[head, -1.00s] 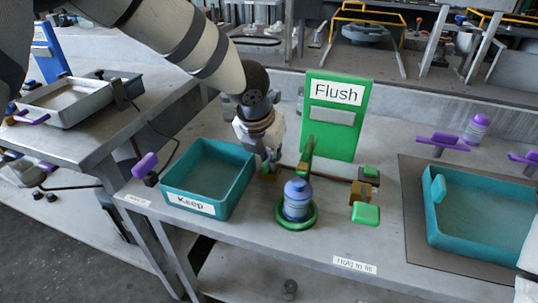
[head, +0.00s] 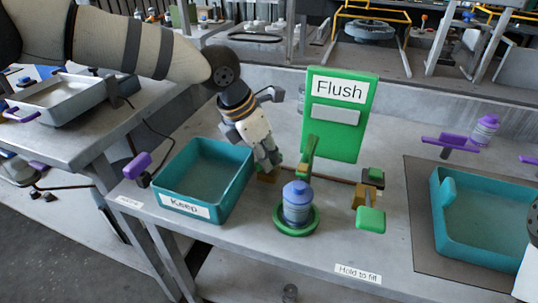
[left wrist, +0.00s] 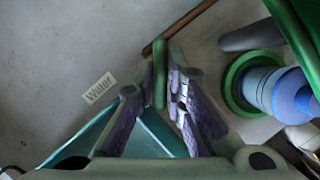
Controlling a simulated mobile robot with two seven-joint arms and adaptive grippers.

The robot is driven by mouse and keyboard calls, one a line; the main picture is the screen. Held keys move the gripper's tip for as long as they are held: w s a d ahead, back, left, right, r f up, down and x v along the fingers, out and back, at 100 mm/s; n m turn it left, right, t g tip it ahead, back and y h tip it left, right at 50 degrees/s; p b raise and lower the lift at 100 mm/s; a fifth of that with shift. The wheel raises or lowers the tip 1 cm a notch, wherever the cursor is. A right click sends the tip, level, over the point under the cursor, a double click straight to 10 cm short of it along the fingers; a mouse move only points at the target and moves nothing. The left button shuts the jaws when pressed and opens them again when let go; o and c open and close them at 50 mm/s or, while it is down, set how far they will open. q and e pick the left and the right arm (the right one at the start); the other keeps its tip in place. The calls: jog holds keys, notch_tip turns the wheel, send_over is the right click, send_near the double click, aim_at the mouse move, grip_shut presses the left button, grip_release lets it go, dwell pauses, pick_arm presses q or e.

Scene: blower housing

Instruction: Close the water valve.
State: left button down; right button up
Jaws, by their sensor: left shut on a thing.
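My left gripper (head: 270,160) is at the brass valve (head: 268,174) on the pipe, between the teal Keep tray and the green Flush panel. In the left wrist view its purple-padded fingers (left wrist: 162,95) are shut on a green valve handle (left wrist: 160,72), which stands between them. The handle points roughly up that picture, towards the copper pipe (left wrist: 178,22). A label reading Water (left wrist: 100,88) lies beside it on the bench. In the head view the gripper hides the handle. My right gripper is not in view.
A blue bottle (head: 297,203) stands in a green ring (head: 298,231) close to the gripper. The Keep tray (head: 185,208) is left of it, the Flush panel (head: 340,115) behind. Another green handle (head: 370,218) is to the right. The bench front is mostly clear.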

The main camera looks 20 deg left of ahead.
pick_arm(q)
jog(key=m+g+b, duration=0.1)
jog(key=m, duration=0.1)
jog(key=m+h+b, duration=0.1)
jog(key=m, duration=0.2)
jog(key=shift+w+a+f+m+g, duration=0.1)
jog(key=shift+w+f+m+g, duration=0.1)
jog(key=shift+m+g, duration=0.15)
jog(key=shift+r+m+g+b, duration=0.15)
jog(key=shift+m+g+b, duration=0.6)
jog(key=shift+m, duration=1.4)
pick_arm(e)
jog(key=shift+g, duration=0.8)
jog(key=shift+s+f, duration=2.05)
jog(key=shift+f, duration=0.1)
pick_arm(q)
jog(key=c, duration=1.9)
grip_release()
jog(key=shift+c, duration=0.2)
jog(key=v, duration=1.2)
jog(key=shift+w+a, duration=0.2)
jog(key=shift+a, duration=0.1)
